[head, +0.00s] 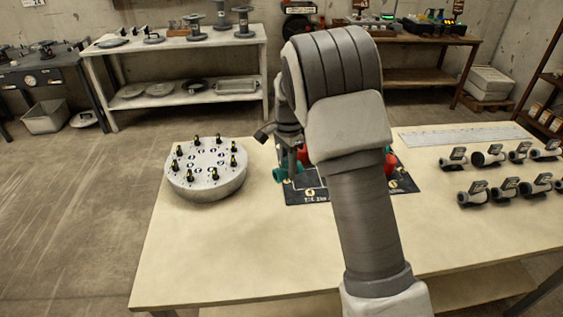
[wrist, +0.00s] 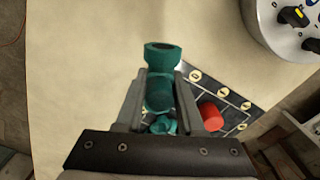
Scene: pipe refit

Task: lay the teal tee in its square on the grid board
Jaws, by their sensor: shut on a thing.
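My gripper (wrist: 161,88) is shut on the teal tee (wrist: 163,55); one end of the tee sticks out beyond the fingertips in the wrist view. In the head view the teal tee (head: 280,174) hangs below the fingers at the left edge of the dark grid board (head: 305,198). The grid board (wrist: 236,106), with pale lines and round yellow marks, also shows to the right of the fingers in the wrist view. My arm hides much of the board in the head view. I cannot tell which square is the tee's.
A red fitting (wrist: 210,115) stands on the board beside the right finger. A round grey flange (head: 208,180) with several black-and-yellow knobs sits left of the board. Several grey valve-like fittings (head: 490,158) stand at the right. The table front (head: 240,255) is clear.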

